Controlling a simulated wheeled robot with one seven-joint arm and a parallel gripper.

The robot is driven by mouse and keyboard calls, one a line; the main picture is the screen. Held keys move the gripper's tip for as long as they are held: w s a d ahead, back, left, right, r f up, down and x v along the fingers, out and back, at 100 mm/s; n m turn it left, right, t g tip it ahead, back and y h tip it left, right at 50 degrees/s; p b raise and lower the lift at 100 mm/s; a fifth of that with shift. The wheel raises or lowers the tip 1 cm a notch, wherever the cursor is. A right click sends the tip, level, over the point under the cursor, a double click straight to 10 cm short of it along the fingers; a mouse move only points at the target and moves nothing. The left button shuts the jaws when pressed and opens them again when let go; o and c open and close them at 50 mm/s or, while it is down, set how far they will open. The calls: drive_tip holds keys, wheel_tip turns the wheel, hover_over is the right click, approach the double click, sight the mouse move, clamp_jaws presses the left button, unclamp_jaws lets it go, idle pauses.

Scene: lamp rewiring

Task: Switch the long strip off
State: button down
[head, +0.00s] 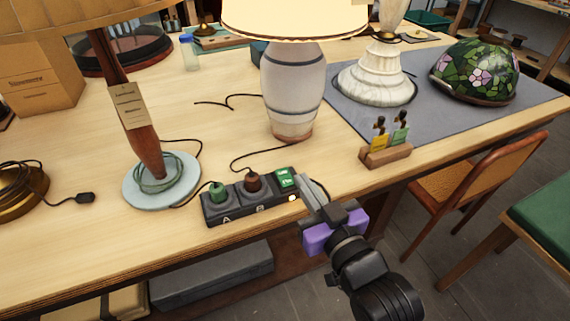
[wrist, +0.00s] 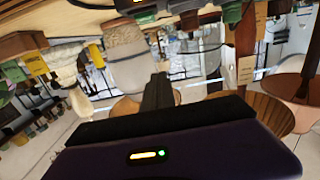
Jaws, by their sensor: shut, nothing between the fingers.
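A black power strip (head: 232,209) lies near the front edge of the workbench in the head view; it is the only strip I can make out. A green plug (head: 218,192) and a brown plug (head: 253,182) sit in its sockets. A green switch (head: 287,178) is at its right end, with a small lit orange lamp (head: 292,198) below it. The switch also shows at the top of the wrist view (wrist: 145,17). My gripper (head: 312,189) is shut and empty, just right of the strip's switch end. I cannot tell whether it touches the strip.
A striped lamp (head: 293,90) with a glowing shade stands behind the strip. A wooden lamp on a pale round base (head: 133,193) stands to the left. A small wooden holder (head: 386,156) with tagged items is to the right. Cords lie on the bench (head: 80,140).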

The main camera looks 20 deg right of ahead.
wheel_tip(320, 180, down, 2)
drive_tip(key=shift+s+d+g, duration=0.1)
drive_tip(key=shift+d+g, duration=0.05)
drive_tip(key=shift+g, duration=0.25)
hover_over(285, 181)
drive_tip(key=shift+s+f+p, duration=0.15)
drive_tip(key=shift+f+p, duration=0.3)
drive_tip(key=shift+f, duration=0.1)
wheel_tip(285, 181, down, 3)
drive_tip(key=shift+r, duration=0.15)
drive_tip(key=shift+f, duration=0.7)
